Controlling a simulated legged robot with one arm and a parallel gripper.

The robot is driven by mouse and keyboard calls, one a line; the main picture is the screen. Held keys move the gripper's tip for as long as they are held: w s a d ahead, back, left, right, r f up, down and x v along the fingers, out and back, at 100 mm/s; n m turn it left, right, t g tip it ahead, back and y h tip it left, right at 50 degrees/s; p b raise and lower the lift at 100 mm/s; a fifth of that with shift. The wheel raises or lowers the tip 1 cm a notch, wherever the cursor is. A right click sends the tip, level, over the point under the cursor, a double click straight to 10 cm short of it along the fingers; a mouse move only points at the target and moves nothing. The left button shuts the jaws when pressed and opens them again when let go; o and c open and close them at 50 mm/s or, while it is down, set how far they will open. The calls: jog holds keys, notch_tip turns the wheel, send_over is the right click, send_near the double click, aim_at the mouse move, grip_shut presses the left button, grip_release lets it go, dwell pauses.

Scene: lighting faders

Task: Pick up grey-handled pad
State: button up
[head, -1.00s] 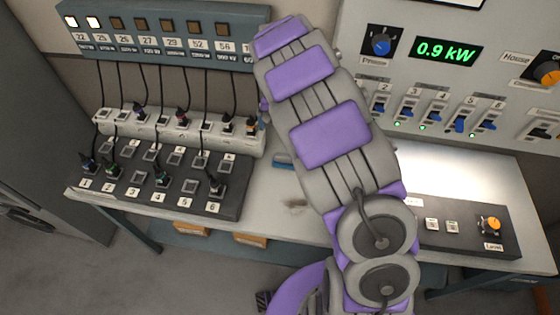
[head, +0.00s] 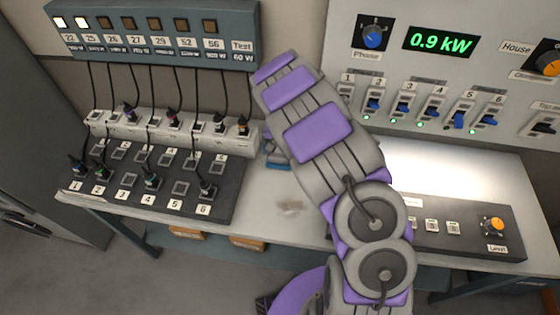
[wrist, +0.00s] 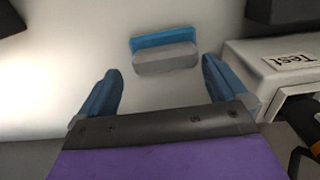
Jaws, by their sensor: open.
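The grey-handled pad (wrist: 166,56) lies on the bench in the wrist view, a blue base with a grey block handle on it. My gripper (wrist: 160,75) is open, with its two blue-grey fingers spread to the left and right. The pad appears beyond the fingertips, centred between them, and nothing is held. In the head view a small part of the blue pad (head: 279,166) shows beside my arm. My arm hides most of the gripper there.
A patch panel (head: 229,190) with plugs and a socket strip (head: 246,137) stand left of the pad. A control box (head: 470,240) with an orange knob sits at the right. The fader panel (head: 480,75) rises behind. A smudge (head: 290,207) marks the bare bench (head: 270,225).

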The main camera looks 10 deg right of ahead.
aim_at(279, 156)
jog(key=f, duration=0.1)
jog(key=s+f+b, duration=0.1)
jog(key=f, duration=0.1)
jog(key=shift+s+a+f, duration=0.1)
jog(key=shift+s, duration=0.1)
jog(key=shift+w+a+f, duration=0.35)
jog(key=shift+w+f, duration=0.1)
jog(key=shift+f, duration=0.1)
jog(key=shift+a+r, duration=0.15)
jog(key=shift+a, duration=0.1)
jog(key=shift+c, duration=0.3)
jog(key=shift+d, duration=0.35)
jog(key=c, duration=0.4)
jog(key=shift+w+a+r, duration=0.1)
jog(key=shift+c, duration=1.3)
jog(key=shift+r, duration=0.1)
jog(key=shift+w+r+p, duration=0.3)
jog(key=shift+r, duration=0.15)
notch_tip(279, 156, up, 2)
jog(key=shift+r+p, duration=0.25)
jog(key=shift+p, duration=0.2)
jog(key=s+d, duration=0.2)
jog(key=s, duration=0.3)
jog(key=s+d+r+p, duration=0.1)
jog(key=s+d, duration=0.1)
jog(key=s, duration=0.3)
jog(key=s+d+p, duration=0.1)
jog(key=s+d, duration=0.1)
jog(key=s, duration=0.3)
jog(key=shift+r, duration=0.3)
